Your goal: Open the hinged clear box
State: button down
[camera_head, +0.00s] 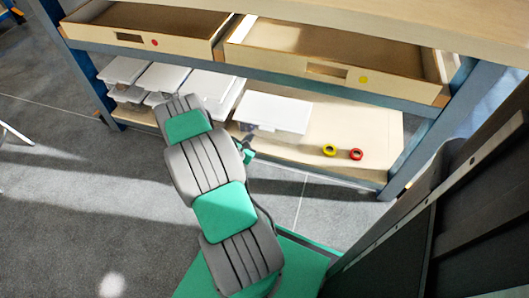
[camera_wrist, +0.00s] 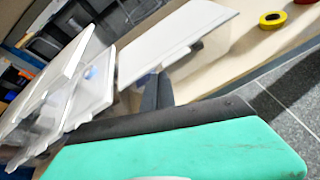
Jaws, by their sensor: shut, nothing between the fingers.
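A clear box with a white lid (camera_head: 275,110) stands on the lower shelf, right of the other boxes. Its lid looks shut; the hinge does not show. In the wrist view the pale lid (camera_wrist: 180,38) fills the upper middle, with a lip along its near edge. My gripper (camera_wrist: 157,88) shows as dark fingers, closed together and empty, just below that near edge. I cannot tell whether the fingertips touch the box.
Several similar lidded clear boxes (camera_head: 168,78) stand close together to the left. A yellow tape roll (camera_head: 329,150) and a red one (camera_head: 356,154) lie on the bare shelf (camera_head: 375,130) to the right. Two open drawers (camera_head: 330,72) overhang the shelf. A blue post (camera_head: 425,130) bounds its right end.

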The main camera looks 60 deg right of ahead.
jog(key=s+f+n+b, duration=0.1)
jog(key=s+f+n, duration=0.3)
jog(key=f, duration=0.4)
jog(key=shift+t+h, duration=0.3)
jog(key=b+x, duration=0.4)
jog(key=x, duration=0.5)
jog(key=shift+d+f, duration=0.15)
jog(key=shift+d, duration=0.1)
notch_tip(320, 180, up, 3)
jog(key=shift+w+r, duration=0.1)
jog(key=shift+r, duration=0.05)
jog(key=shift+a+r, duration=0.1)
jog(key=shift+r, duration=0.45)
